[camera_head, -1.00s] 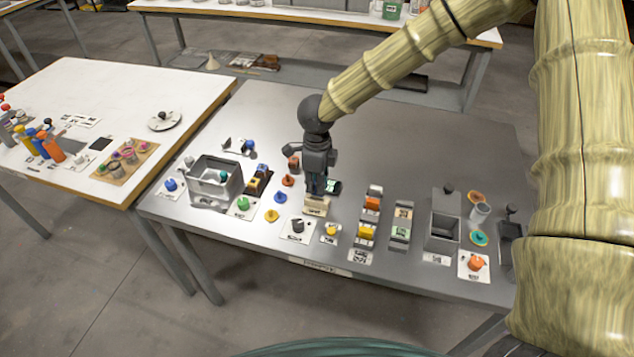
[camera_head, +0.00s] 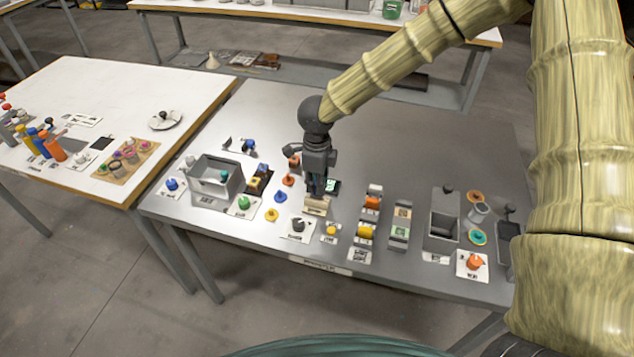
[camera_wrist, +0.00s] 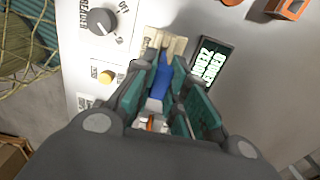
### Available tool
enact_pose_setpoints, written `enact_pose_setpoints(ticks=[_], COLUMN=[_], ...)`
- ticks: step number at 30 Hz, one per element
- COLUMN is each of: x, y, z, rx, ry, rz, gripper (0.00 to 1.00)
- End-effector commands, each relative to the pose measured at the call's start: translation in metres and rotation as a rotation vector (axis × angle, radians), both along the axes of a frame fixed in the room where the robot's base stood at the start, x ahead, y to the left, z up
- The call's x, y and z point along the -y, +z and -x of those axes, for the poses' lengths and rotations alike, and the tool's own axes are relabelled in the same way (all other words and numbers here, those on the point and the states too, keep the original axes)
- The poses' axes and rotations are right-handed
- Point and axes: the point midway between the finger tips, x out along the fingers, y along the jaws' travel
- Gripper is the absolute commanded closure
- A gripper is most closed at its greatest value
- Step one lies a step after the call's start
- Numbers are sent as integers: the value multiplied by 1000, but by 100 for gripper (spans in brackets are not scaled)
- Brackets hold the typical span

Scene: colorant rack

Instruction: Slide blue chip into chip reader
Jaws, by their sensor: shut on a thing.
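My gripper (camera_head: 316,188) points down at the middle of the grey table, right over the chip reader (camera_head: 317,207), a small beige block. In the wrist view, my gripper (camera_wrist: 165,68) has its teal-lined fingers closed on the blue chip (camera_wrist: 162,84), a narrow upright piece. The chip's far end is at the beige reader (camera_wrist: 174,45). Whether the end is inside the slot or just touching it cannot be told. A dark screen with pale green text (camera_wrist: 209,62) lies right beside the reader.
A dark knob on a white plate (camera_head: 297,228) and a yellow button (camera_head: 330,230) stand just in front of the reader. Coloured block racks (camera_head: 365,232) and a grey bin (camera_head: 442,230) are to the right. A grey box (camera_head: 207,188) is to the left. The table behind is mostly clear.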

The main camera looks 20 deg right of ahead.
Motion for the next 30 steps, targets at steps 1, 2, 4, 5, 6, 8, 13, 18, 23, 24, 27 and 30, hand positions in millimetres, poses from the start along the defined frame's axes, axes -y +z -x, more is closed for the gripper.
enact_pose_setpoints(ticks=[1,2,4,5,6,8,13,18,23,24,27,30], x=[0,0,0,0,0,0,0,0,0,0,0,0], y=[-1,-2,-3,-4,-4,-6,-9,-12,-15,-15,-17,-19], z=[0,0,0,0,0,0,0,0,0,0,0,0], rx=[0,0,0,-1,-1,-1,-1,-1,0,0,0,0], ry=[0,0,0,0,0,0,0,0,0,0,0,1], rz=[0,0,0,1,1,0,0,0,0,0,0,0], gripper=[98,98,98,98,98,98,98,98,98,98,98,98])
